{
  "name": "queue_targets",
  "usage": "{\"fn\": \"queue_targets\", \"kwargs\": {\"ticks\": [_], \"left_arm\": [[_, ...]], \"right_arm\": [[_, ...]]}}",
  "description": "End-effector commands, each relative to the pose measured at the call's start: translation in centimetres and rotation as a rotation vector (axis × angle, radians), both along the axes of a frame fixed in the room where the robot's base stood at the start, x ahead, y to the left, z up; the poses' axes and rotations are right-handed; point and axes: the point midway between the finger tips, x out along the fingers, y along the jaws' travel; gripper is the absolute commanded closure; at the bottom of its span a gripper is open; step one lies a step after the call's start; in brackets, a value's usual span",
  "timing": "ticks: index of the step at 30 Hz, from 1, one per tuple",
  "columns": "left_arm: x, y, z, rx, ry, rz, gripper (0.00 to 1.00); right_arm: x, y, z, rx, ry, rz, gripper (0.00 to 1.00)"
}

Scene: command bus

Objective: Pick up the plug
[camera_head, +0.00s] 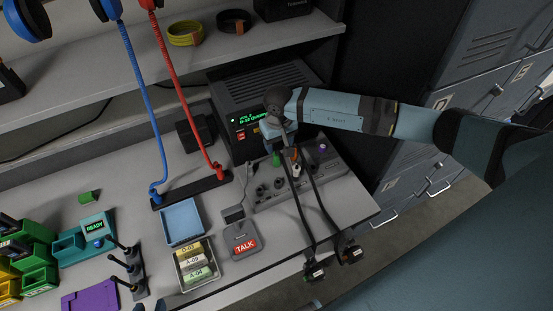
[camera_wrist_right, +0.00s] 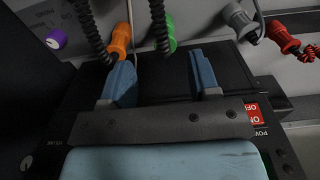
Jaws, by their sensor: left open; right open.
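Several coloured plugs and ends stand by a grey socket panel (camera_head: 262,202); I cannot tell which one the task names. A green plug (camera_head: 276,160) is just below my right gripper (camera_head: 283,146), with an orange one (camera_head: 295,153) beside it. In the right wrist view my right gripper (camera_wrist_right: 163,68) has its two blue fingers apart with nothing held. The green plug (camera_wrist_right: 168,48) lies beyond the gap, and the orange plug (camera_wrist_right: 121,38) is close to the left finger's tip. A grey plug (camera_wrist_right: 241,20) and a red plug (camera_wrist_right: 283,38) are further right. My left gripper is out of view.
A dark power unit (camera_head: 238,122) stands behind the panel. Black cables run over the table's front edge to hanging ends (camera_head: 314,272). A TALK unit (camera_head: 241,240), a blue tray (camera_head: 182,222) and a cartridge box (camera_head: 198,266) are left. A shelf (camera_head: 150,60) hangs above.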

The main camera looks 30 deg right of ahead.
Motion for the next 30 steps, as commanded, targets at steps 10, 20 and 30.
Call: {"fn": "queue_targets", "kwargs": {"ticks": [10,20,30], "left_arm": [[0.3,0.0,-0.6,-0.003,-0.014,-0.003,0.57],[0.2,0.1,-1.1,0.001,-0.004,-0.002,0.57],[0.2,0.1,-1.1,0.002,-0.005,-0.002,0.57]], "right_arm": [[-0.1,0.7,-4.5,0.002,0.002,-0.002,0.44],[-0.1,0.6,-5.1,0.001,0.001,-0.001,0.49],[-0.1,0.6,-5.1,0.001,0.000,-0.001,0.90]]}}
